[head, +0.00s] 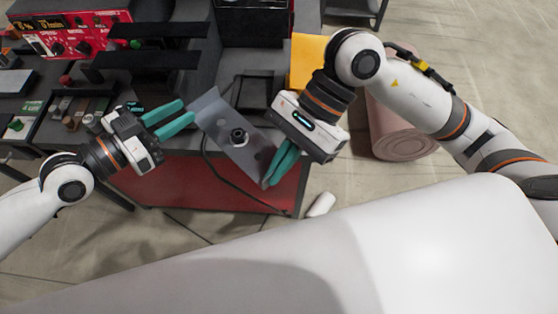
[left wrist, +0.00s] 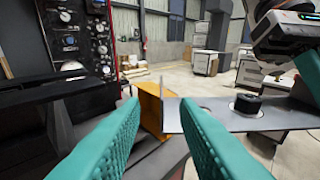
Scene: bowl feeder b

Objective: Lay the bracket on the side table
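The bracket (head: 225,118) is a grey metal plate with a bent end and a dark round part on it. It hangs tilted between my grippers, in front of the red-fronted bench. My right gripper (head: 272,175) is shut on its lower right end. My left gripper (head: 186,112) is open and empty, with its fingertips close to the bracket's upper left edge. In the left wrist view the bracket (left wrist: 220,108) shows beyond the fingers, partly hidden by the right-hand finger. I cannot tell which surface is the side table.
The dark bench with a red front (head: 180,180) carries black rails, a red instrument panel (head: 65,35) and small parts at left. A yellow-orange block (head: 307,55) stands behind my right gripper. A pinkish roll (head: 400,140) and a white cylinder (head: 320,205) are on the floor.

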